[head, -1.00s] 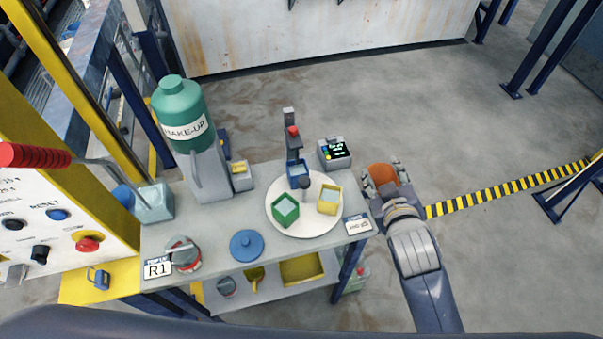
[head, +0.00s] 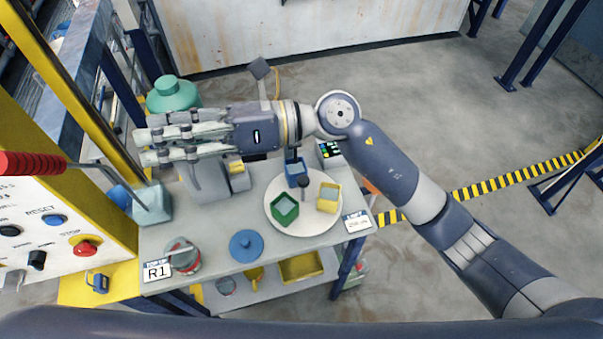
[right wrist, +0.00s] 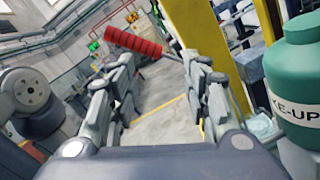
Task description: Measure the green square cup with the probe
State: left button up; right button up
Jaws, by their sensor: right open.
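The green square cup (head: 285,210) stands on a white round plate (head: 290,228) on the table, at its front left. A blue square cup (head: 296,175) and a yellow square cup (head: 328,198) share the plate, around a dark central knob. The probe stand behind the plate is mostly hidden by my right arm. A small meter with a lit display (head: 329,150) shows partly beside it. My right gripper (head: 145,147) is open and empty, pointing left, high over the table's left side. It also shows open in the right wrist view (right wrist: 157,78). My left gripper is out of view.
The green MAKE-UP bottle (head: 173,93) stands just behind my right gripper. A control panel (head: 50,235) with a red-handled lever (head: 35,156) is at the left. A blue lid (head: 246,246) and a red-rimmed jar (head: 182,256) sit at the table's front.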

notch_tip(320, 180, down, 8)
jog(key=d+r+n+h, duration=0.1)
jog(key=n+h, duration=0.3)
jog(key=h, duration=0.2)
jog(key=n+t+h, duration=0.2)
jog(key=t+h, duration=0.2)
jog(key=h, duration=0.8)
send_over(303, 179)
notch_tip(303, 179, down, 8)
notch_tip(303, 179, down, 9)
jog(key=p, duration=0.4)
jog(key=shift+f, duration=0.7)
grip_shut()
